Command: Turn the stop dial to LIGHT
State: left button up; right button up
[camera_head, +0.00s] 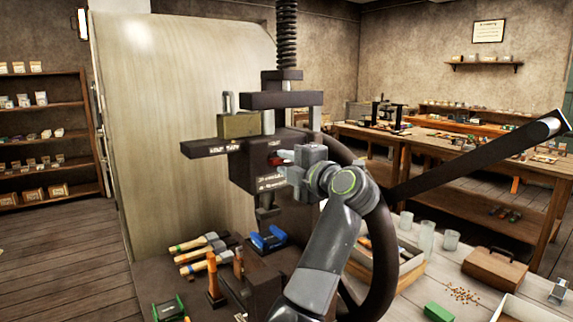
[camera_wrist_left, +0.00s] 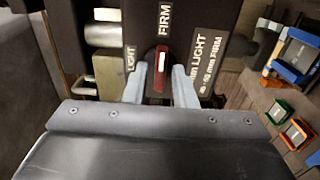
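The stop dial (camera_wrist_left: 161,68) is a narrow red knob with a white mark on the dark face of the press (camera_head: 262,170). In the left wrist view its white mark points up at the FIRM label (camera_wrist_left: 165,18); the LIGHT label (camera_wrist_left: 131,59) is to its left. In the head view a bit of the red dial (camera_head: 274,160) shows beside my gripper. My left gripper (camera_wrist_left: 160,80) is open, its two pale fingers on either side of the dial with a small gap visible on each side. My right gripper is not in view.
A large dark handwheel (camera_head: 384,245) stands just behind my left arm, with a long dark bar (camera_head: 480,155) reaching right. Hammers (camera_head: 205,250) and a blue block (camera_head: 268,239) lie below the press head. A wooden case (camera_head: 494,268) and glass jars (camera_head: 427,236) are on the right.

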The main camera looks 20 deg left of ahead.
pick_arm(q)
grip_shut()
